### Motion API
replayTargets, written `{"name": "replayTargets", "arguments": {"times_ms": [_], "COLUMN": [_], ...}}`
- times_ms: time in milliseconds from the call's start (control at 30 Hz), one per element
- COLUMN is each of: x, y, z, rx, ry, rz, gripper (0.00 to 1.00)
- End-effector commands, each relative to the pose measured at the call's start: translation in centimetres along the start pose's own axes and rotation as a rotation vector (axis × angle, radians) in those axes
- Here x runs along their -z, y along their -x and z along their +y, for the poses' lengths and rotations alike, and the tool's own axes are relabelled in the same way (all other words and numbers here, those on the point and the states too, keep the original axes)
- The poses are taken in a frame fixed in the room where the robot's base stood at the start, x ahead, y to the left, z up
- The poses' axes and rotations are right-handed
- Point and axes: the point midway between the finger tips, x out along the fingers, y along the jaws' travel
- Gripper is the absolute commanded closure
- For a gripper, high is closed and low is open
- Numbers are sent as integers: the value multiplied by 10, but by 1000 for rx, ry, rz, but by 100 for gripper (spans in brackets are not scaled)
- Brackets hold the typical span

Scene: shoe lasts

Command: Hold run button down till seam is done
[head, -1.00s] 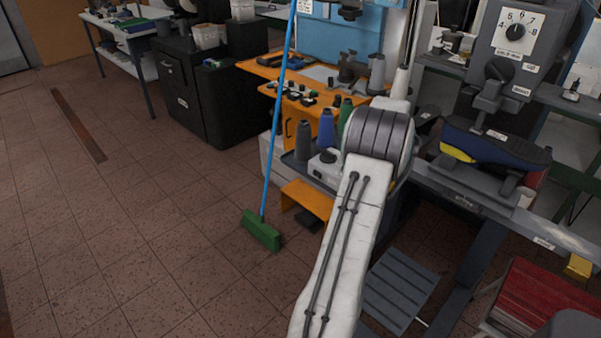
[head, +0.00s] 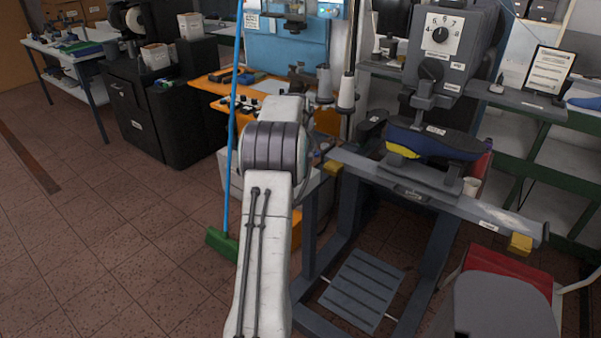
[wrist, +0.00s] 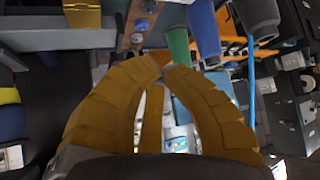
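A grey machine (head: 440,50) with a round dial stands at the right in the head view. A dark blue shoe-like piece (head: 436,143) with a yellow patch sits under its head. A grey bar below carries yellow blocks at its left end (head: 334,168) and right end (head: 520,243). Small labels are unreadable, and I cannot tell which part is the run button. A yellow block (wrist: 82,17) shows upper left in the wrist view.
A green broom (head: 222,243) leans there. A grey slatted pedal (head: 361,290) lies below the bar; a chair (head: 505,305) is front right. Left floor is clear.

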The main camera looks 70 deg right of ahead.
Motion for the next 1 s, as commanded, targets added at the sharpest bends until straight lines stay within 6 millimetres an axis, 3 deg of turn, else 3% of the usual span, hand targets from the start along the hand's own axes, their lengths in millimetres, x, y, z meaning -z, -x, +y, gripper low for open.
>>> {"name": "replayTargets", "arguments": {"times_ms": [467,1000], "x": [-7,-47], "y": [-6,-44], "z": [0,0], "rx": [0,0], "ry": [0,0], "rz": [-2,-4], "gripper": [100,100]}}
